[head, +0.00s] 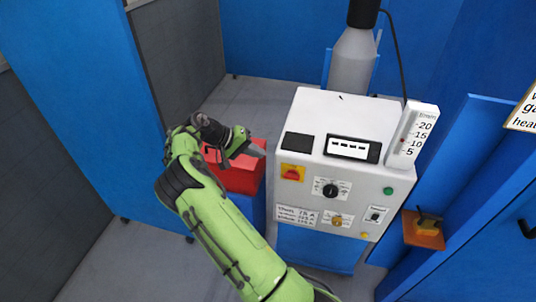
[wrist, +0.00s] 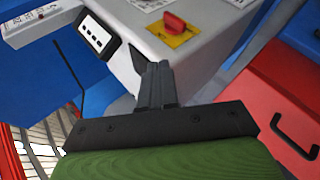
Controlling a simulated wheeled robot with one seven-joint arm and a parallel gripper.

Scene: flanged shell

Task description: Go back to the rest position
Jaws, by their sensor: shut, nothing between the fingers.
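My green arm reaches up from the bottom of the head view. My gripper (head: 258,151) is at its end, beside the upper left of the white control box and over the red box. In the wrist view my gripper (wrist: 159,68) has its two dark fingers together, with nothing between them. The fingers point toward the white control box (wrist: 200,62), near its edge. Whether the fingertips touch the box cannot be told.
The white control box (head: 345,120) carries a red switch (head: 292,172), a black knob (head: 330,190) and a display (head: 352,148). A red box (head: 238,178) stands left of it. A grey cylinder (head: 352,60) stands behind. Blue panels surround the place; grey floor (head: 130,255) is clear at lower left.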

